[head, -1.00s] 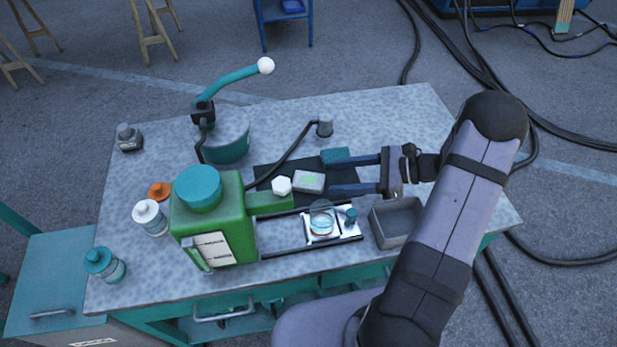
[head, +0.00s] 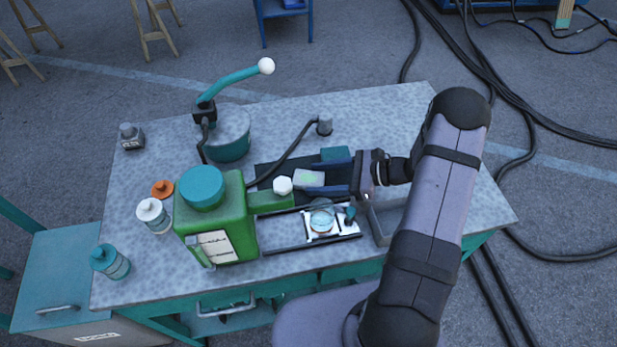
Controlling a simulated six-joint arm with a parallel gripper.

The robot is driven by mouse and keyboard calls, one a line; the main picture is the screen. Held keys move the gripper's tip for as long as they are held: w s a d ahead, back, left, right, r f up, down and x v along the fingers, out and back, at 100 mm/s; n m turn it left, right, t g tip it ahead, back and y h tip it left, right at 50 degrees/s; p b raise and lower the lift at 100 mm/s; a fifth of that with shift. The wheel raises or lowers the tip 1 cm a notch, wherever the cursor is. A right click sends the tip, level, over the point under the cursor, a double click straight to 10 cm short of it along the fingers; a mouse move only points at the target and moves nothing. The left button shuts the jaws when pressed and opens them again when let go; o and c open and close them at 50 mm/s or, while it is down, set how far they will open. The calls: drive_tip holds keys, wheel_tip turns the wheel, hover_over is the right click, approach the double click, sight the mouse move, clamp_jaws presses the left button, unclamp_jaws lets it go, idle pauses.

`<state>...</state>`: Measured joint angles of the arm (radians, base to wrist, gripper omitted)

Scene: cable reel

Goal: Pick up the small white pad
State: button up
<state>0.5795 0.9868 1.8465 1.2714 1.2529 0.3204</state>
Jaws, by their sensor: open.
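The small white pad (head: 309,179), a pale block with a greenish mark on top, lies on the black mat (head: 265,172) in the middle of the table. My gripper (head: 316,177) reaches in from the right. It is open, with one blue finger on the far side of the pad and one on the near side. The pad shows between the fingertips. I cannot tell whether the fingers touch it.
A green canister (head: 222,220) with a teal cap stands left of the mat, its white-tipped spout near the pad. A glass dish (head: 322,219) on a white plate sits in front. A teal block (head: 335,154) lies just behind the far finger. A grey bin (head: 385,222) is partly hidden by my arm.

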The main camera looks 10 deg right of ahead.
sight(315, 179)
drive_tip(key=shift+x, duration=0.8)
drive_tip(key=c, duration=0.8)
drive_tip(key=shift+c, duration=0.2)
drive_tip(key=shift+r, duration=0.15)
wheel_tip(315, 179, up, 10)
drive_tip(key=b, duration=0.1)
drive_tip(key=shift+b, duration=0.35)
